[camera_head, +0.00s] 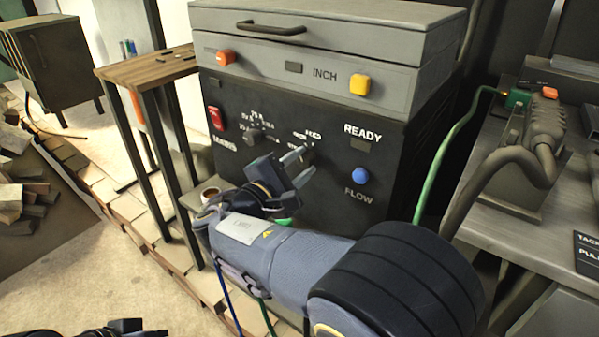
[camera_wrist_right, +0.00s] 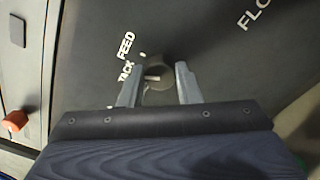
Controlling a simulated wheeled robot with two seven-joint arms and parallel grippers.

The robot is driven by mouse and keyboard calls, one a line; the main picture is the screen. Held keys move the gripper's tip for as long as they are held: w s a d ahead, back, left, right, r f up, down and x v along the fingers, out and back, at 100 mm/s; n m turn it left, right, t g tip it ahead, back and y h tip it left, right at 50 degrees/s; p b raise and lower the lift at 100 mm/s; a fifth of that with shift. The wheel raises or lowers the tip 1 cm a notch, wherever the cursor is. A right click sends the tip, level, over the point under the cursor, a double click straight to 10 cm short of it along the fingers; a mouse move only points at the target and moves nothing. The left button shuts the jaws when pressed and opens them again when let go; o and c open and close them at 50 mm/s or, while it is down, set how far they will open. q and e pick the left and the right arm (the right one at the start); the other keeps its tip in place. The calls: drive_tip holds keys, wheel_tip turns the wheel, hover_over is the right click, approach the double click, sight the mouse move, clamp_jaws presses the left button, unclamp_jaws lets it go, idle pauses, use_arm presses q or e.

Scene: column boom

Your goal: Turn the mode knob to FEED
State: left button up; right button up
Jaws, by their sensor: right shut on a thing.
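The mode knob (camera_wrist_right: 158,70) is a dark round knob on the black panel, seen in the right wrist view with the white labels FEED (camera_wrist_right: 126,45) and TACK (camera_wrist_right: 125,71) to its left. A short pale mark shows on the knob; its exact setting is hard to read. My right gripper (camera_wrist_right: 158,84) is shut on the knob, one finger on each side. In the head view my right gripper (camera_head: 300,165) reaches the panel front and largely hides the knob. Part of my left gripper (camera_head: 128,328) shows at the bottom left edge, too cut off to judge its jaws.
The machine panel (camera_head: 400,185) also bears another dark knob (camera_head: 258,136), a red switch (camera_head: 216,118), a blue FLOW button (camera_head: 360,176) and a yellow INCH button (camera_head: 360,84). A wooden-topped stand (camera_head: 150,68) is at left. A grey bench (camera_head: 520,228) with hoses is at right.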

drive_tip(key=m+b, duration=0.3)
drive_tip(key=m, duration=0.2)
drive_tip(key=shift+f, duration=0.15)
drive_tip(key=shift+b, duration=0.3)
idle(0.3)
drive_tip(key=o, duration=1)
drive_tip(key=p+v, duration=0.2)
drive_tip(key=v, duration=0.6)
drive_tip(key=shift+w+p, duration=0.1)
drive_tip(key=shift+p, duration=0.2)
drive_tip(key=shift+a, duration=0.1)
